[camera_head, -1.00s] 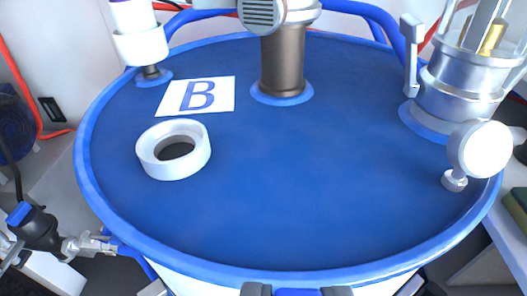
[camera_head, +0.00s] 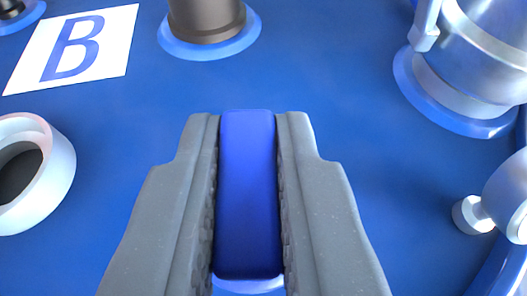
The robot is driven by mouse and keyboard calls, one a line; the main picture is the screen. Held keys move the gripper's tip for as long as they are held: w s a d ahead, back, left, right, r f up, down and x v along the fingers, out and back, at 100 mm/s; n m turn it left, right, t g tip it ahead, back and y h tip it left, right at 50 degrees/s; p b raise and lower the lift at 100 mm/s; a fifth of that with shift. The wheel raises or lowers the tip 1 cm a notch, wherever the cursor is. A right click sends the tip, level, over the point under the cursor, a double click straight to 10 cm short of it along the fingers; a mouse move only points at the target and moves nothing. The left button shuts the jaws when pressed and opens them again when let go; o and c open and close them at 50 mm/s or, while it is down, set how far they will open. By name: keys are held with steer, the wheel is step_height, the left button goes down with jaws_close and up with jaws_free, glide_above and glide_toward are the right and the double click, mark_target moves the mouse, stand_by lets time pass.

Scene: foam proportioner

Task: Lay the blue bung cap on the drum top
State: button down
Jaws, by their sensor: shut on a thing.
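My gripper (camera_head: 247,125) is in the middle of the view, its two grey fingers shut on the blue bung cap (camera_head: 248,195). The cap shows edge-on as a blue block between the fingers. It is over the blue drum top (camera_head: 350,110); I cannot tell whether it touches the surface. A pale blue-white edge shows below the cap, between the fingers. The cap's underside is hidden.
A white ring around a dark opening (camera_head: 50,180) stands at left. A card marked B (camera_head: 110,45) lies behind it. A dark post (camera_head: 205,18) rises at back. A metal fitting (camera_head: 485,50) and a white round knob (camera_head: 508,195) stand at right. Drum top between is clear.

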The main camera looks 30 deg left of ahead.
mark_target(251, 282)
step_height(251, 282, down, 4)
steer(key=shift+r+b, duration=0.2)
steer(key=shift+b, duration=0.1)
steer(key=shift+r, duration=0.1)
steer(key=c, duration=1.4)
jaws_free()
steer(key=v, duration=1.2)
